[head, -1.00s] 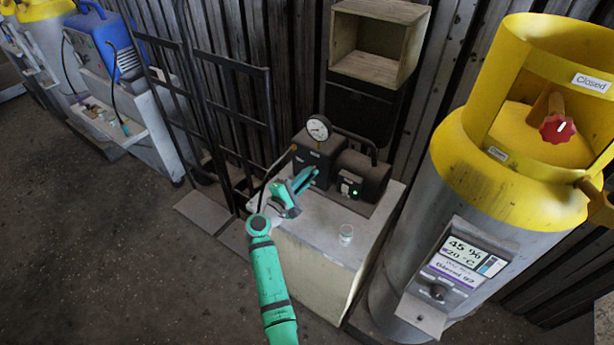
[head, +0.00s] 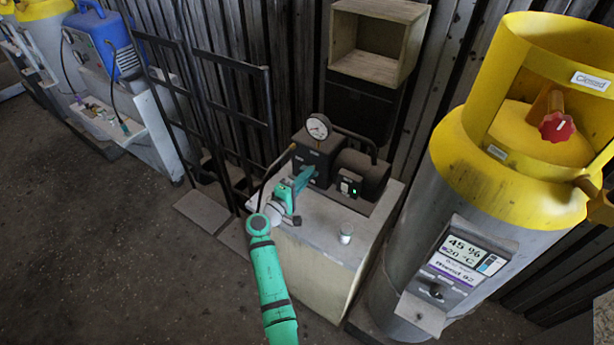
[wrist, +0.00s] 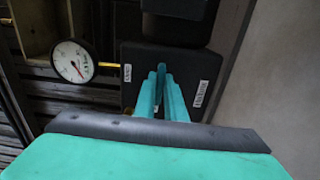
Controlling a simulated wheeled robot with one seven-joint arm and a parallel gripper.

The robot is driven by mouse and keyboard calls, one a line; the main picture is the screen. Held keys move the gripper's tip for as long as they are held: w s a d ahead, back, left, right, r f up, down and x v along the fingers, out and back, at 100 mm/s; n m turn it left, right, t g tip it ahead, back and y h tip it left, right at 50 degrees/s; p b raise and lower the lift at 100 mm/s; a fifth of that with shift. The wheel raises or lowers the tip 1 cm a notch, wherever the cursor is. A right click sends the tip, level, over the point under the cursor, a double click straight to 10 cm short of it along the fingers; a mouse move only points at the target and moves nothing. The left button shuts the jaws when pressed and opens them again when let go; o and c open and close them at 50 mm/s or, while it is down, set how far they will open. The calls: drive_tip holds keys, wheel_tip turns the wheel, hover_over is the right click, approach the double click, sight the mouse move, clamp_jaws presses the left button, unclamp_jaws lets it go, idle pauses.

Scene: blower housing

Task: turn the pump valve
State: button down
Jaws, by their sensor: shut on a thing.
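The dark pump (head: 313,160) stands on a pale cabinet, with a round white gauge (head: 319,127) on top. My gripper (head: 306,176) reaches the pump's front face. In the wrist view the teal fingers (wrist: 162,95) are close together against that dark face, between two small white labels, the left one apparently reading open (wrist: 127,73). A thin blue-green piece, apparently the valve handle (wrist: 161,73), shows between the fingertips, and the gripper is shut on it. The fingers hide most of the valve, so its exact angle is unclear.
A large yellow-topped cylinder (head: 450,190) stands close on the right. A black hand-truck frame (head: 235,130) leans at left. An open wooden box (head: 375,40) is above the pump.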

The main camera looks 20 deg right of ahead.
drive_tip(key=shift+f, duration=0.1)
drive_tip(key=c, duration=1.8)
unclamp_jaws()
drive_tip(key=shift+s+a, duration=0.1)
drive_tip(key=v, duration=1)
drive_tip(key=shift+s+a, duration=0.2)
drive_tip(key=shift+s, duration=0.05)
